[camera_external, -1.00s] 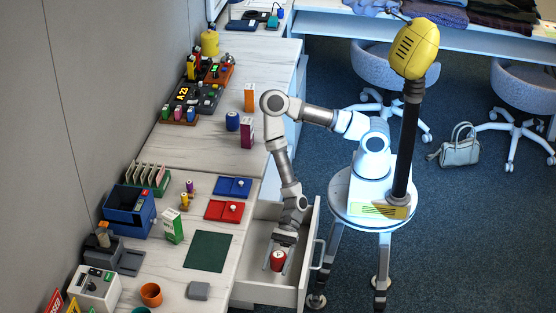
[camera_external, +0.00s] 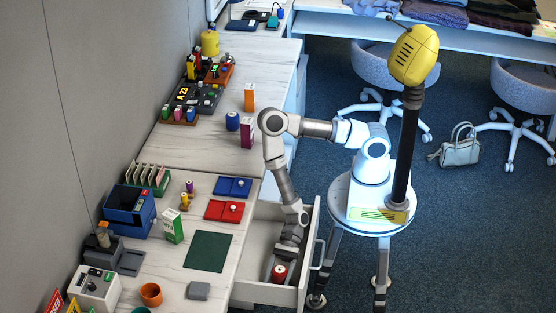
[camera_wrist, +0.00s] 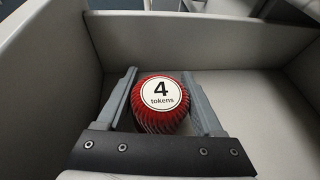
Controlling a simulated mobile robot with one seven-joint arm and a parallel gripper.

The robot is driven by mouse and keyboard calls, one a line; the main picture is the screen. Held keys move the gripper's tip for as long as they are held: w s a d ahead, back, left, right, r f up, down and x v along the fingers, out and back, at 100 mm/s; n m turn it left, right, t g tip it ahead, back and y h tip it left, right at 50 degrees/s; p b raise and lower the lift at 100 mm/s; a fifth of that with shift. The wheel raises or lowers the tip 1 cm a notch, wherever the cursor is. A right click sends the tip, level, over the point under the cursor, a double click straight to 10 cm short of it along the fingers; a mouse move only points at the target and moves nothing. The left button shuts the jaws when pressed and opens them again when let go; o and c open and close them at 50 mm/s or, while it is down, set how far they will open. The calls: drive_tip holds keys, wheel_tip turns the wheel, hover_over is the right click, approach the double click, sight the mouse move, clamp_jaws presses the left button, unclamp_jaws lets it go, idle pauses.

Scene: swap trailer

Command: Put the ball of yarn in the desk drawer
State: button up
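The ball of yarn (camera_external: 279,273) is red, with a round white label reading "4 tokens". It is inside the open desk drawer (camera_external: 263,292), low near the drawer floor; I cannot tell whether it touches the floor. My gripper (camera_external: 281,266) points down into the drawer. In the wrist view the ball of yarn (camera_wrist: 160,104) sits between the two fingers of my gripper (camera_wrist: 160,92), which appear to press on its sides. The pale drawer walls (camera_wrist: 190,42) stand around them, and the ball's underside is hidden.
The desktop beside the drawer holds a dark green mat (camera_external: 208,251), a red tray (camera_external: 224,210), a blue tray (camera_external: 234,187), a grey block (camera_external: 198,290) and an orange cup (camera_external: 151,293). The drawer has free floor around the ball.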

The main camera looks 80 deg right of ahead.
sight(281, 266)
drive_tip(key=o, duration=0.4)
drive_tip(key=shift+d+r+p, duration=0.2)
drive_tip(key=shift+r+p, duration=0.1)
drive_tip(key=p+v, duration=0.1)
drive_tip(key=v, duration=0.4)
drive_tip(key=shift+r, duration=0.2)
wheel_tip(281, 266, up, 6)
drive_tip(key=shift+a+r+p, duration=0.2)
drive_tip(key=shift+p, duration=1.05)
